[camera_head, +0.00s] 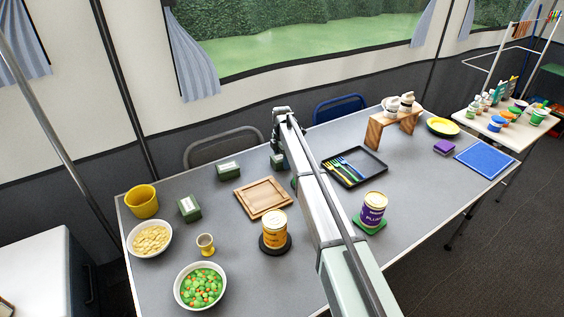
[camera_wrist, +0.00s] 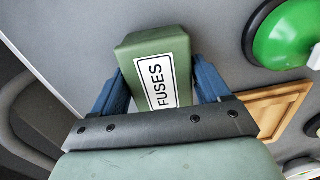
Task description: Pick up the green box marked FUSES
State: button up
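The green box marked FUSES (camera_wrist: 155,55) is in the wrist view, its white label facing the camera. It sits between the two blue fingers of my gripper (camera_wrist: 163,85). A finger lies close along each side, with no clear gap. I cannot tell whether they press on it. In the head view my gripper (camera_head: 277,148) is over the back of the grey table, and a green box (camera_head: 277,161) shows at its fingers. The label there is too small to read, and I cannot tell whether the box touches the table.
Two similar green boxes (camera_head: 228,171) (camera_head: 189,208) stand to the left. A wooden tray (camera_head: 241,200) and an orange tin (camera_head: 274,226) are in front of my gripper. A black cutlery tray (camera_head: 372,179) is right of my arm. Chairs (camera_head: 215,145) (camera_head: 338,104) stand behind the table.

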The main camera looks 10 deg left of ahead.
jog(key=c, duration=0.7)
jog(key=shift+r, duration=0.1)
